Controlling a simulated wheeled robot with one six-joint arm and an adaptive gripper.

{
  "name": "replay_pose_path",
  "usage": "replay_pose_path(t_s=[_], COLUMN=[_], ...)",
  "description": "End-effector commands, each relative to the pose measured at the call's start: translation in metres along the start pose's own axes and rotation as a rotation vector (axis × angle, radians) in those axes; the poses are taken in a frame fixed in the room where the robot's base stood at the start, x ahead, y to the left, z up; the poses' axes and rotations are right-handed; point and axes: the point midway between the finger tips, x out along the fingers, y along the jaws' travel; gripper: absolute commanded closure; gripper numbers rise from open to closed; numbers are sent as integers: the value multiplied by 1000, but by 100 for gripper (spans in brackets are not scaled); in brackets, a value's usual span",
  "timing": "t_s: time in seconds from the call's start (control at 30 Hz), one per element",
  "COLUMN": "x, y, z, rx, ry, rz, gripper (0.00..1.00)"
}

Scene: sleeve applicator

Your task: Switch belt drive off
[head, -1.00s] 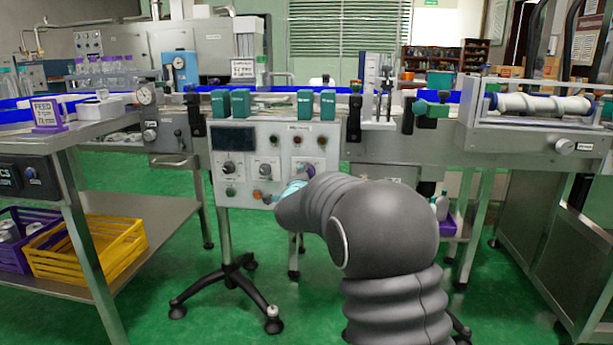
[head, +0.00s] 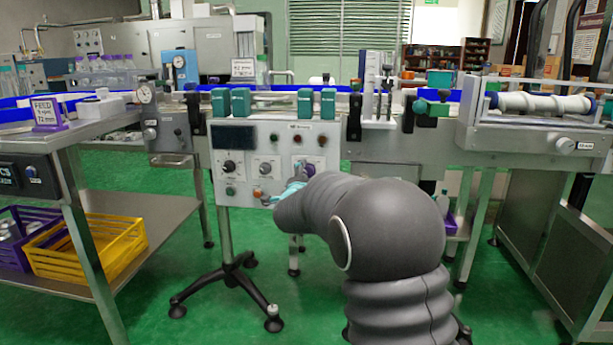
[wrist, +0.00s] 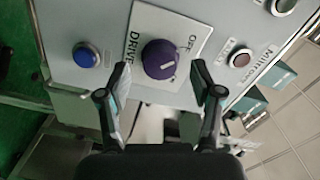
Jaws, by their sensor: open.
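A purple rotary knob (wrist: 160,58) sits on a white plate marked DRIVE and OFF on the grey control panel (wrist: 95,18). The knob has a small pale mark; I cannot tell for sure which setting it points to. In the head view the panel (head: 222,177) stands in the middle, and the knob is partly hidden behind my arm. My gripper (wrist: 162,80) is open and empty in the wrist view. Its fingertips are on either side of the knob's lower edge in the picture; I cannot tell if they touch it. In the head view my arm mostly hides the gripper.
A blue button (wrist: 86,55) and a dark red button (wrist: 240,58) flank the knob plate. Other dials, including one black dial (head: 229,168), are on the panel's left. The conveyor with teal blocks (head: 241,102) runs above. A feed table (head: 95,130) is at left.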

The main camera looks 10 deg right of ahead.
Motion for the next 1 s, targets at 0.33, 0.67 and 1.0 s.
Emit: replay_pose_path(t_s=[0.33, 0.67, 1.0], x=[-68, -104, -106], y=[-1, 0, 0], z=[0, 0, 0], rx=[0, 0, 0], ry=[-3, -1, 0], rz=[0, -1, 0], gripper=[34, 34, 34])
